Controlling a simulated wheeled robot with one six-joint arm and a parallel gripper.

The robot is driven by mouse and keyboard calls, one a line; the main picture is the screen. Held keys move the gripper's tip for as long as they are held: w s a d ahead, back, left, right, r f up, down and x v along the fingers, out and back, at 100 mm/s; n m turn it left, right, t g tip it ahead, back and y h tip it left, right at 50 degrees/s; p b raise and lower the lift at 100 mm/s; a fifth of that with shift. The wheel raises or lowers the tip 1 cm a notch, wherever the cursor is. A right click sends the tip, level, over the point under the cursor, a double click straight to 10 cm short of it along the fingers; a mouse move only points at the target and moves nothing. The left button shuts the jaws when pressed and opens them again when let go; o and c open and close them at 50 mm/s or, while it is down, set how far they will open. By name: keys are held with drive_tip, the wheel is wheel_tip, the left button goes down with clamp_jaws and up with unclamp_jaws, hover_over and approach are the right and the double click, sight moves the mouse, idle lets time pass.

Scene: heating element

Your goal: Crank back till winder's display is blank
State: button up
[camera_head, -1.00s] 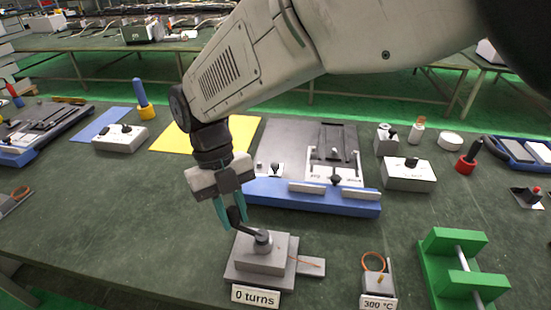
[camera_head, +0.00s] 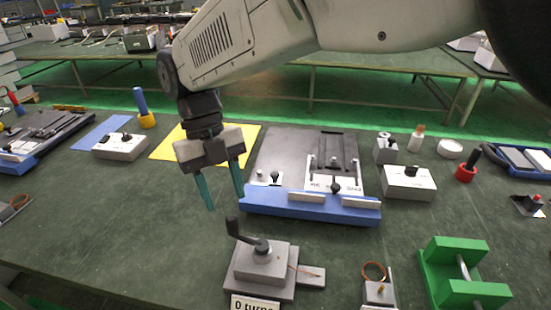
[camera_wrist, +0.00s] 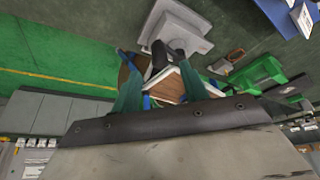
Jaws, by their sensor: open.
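The winder (camera_head: 265,268) is a grey stepped block near the table's front edge, with a black crank (camera_head: 246,238) on top. The crank arm points to the left and back, its knob upright at the end. The winder's display (camera_head: 254,304) is cut by the lower picture edge; its visible part reads "0 turn". My gripper (camera_head: 223,202) is above and behind the crank knob, its teal fingers apart and empty. In the wrist view the winder (camera_wrist: 178,25) lies beyond the fingers, with the dark crank (camera_wrist: 160,55) between them.
A blue-fronted fixture (camera_head: 312,205) stands behind the winder. A coil holder (camera_head: 376,285) and a green stand (camera_head: 462,275) are to its right. A white box (camera_head: 120,146) and a yellow mat (camera_head: 205,145) lie further back.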

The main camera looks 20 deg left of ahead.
drive_tip(key=shift+w+a+r, duration=0.15)
drive_tip(key=shift+r, duration=0.3)
drive_tip(key=c, duration=0.3)
drive_tip(key=w+d, duration=0.1)
drive_tip(key=w+d+r+m, duration=0.1)
drive_tip(key=w, duration=0.1)
drive_tip(key=w+d+r+m+y, duration=0.1)
drive_tip(key=w, duration=0.1)
drive_tip(key=shift+w+d+g, duration=0.2)
drive_tip(key=shift+d+g, duration=0.1)
drive_tip(key=shift+d, duration=0.05)
clamp_jaws()
drive_tip(key=w+d+r+m+y, duration=0.2)
drive_tip(key=w+d+m, duration=0.15)
drive_tip(key=m, duration=0.25)
drive_tip(key=s+a+f+m+y, duration=0.1)
drive_tip(key=s+a+f+m, duration=0.2)
drive_tip(key=s+f+m, duration=0.2)
drive_tip(key=shift+s+a+f+g+y, duration=0.4)
drive_tip(key=shift+s+f, duration=0.8)
drive_tip(key=shift+f, duration=1.1)
